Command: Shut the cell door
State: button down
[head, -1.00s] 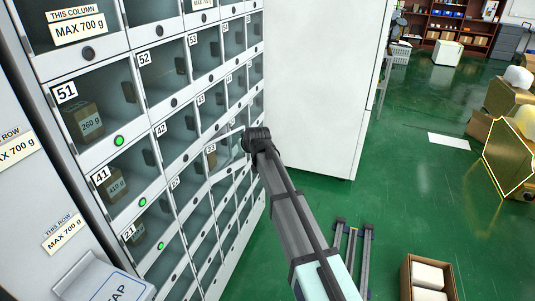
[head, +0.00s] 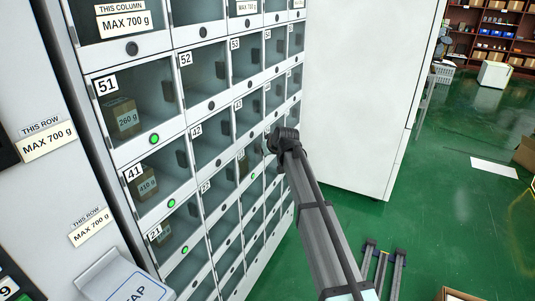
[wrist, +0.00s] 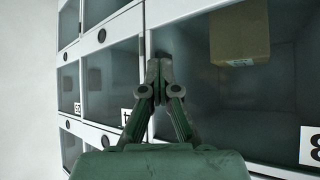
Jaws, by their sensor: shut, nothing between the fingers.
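The cell wall is a grey locker bank with glass-fronted doors. My gripper (head: 270,144) is at the front of a middle-right cell in the head view, and my arm hides part of that area. In the wrist view my gripper (wrist: 158,66) is shut and empty, its tips in front of a large glass cell door (wrist: 215,105). A brown box (wrist: 240,32) is behind that glass. I see no door clearly standing out from the bank. I cannot tell whether the tips touch the glass or whether this door is fully latched.
Cells 51 (head: 130,112), 41 and 21 hold labelled boxes and show green lights. A white cabinet side (head: 350,95) stands right of the bank, behind my arm. Green floor (head: 450,210) is open to the right.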

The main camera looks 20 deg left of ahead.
jog(key=shift+w+a+r, duration=0.1)
dwell(0.3)
jog(key=s+d+r+m+b, duration=0.1)
jog(key=s+d+r, duration=0.15)
jog(key=d, duration=0.35)
jog(key=s+d+r+b, duration=0.1)
jog(key=d+r, duration=0.2)
jog(key=d, duration=0.4)
jog(key=s+d+f+m+g+h, duration=0.2)
jog(key=s+d+f, duration=0.6)
jog(key=f, duration=0.6)
jog(key=s+d+f+m+g+h, duration=0.1)
jog(key=s+d+f+g+h, duration=0.1)
jog(key=s+d+f, duration=0.9)
jog(key=s+d+f+m+g+h, duration=0.2)
jog(key=s+d+f, duration=0.25)
jog(key=f, duration=1.25)
jog(key=s+d+f+m+g, duration=0.1)
jog(key=s+d+f, duration=0.3)
jog(key=s, duration=0.9)
jog(key=s+d+f+m+g, duration=0.1)
jog(key=s+d+f+g, duration=0.3)
jog(key=s, duration=0.9)
jog(key=s+d+f+m+g, duration=0.1)
jog(key=s+d+f, duration=0.5)
jog(key=s, duration=0.7)
notch_tip(320, 180, down, 2)
jog(key=shift+d+f+g+h, duration=0.2)
jog(key=shift+g+h, duration=0.2)
jog(key=shift+g, duration=0.4)
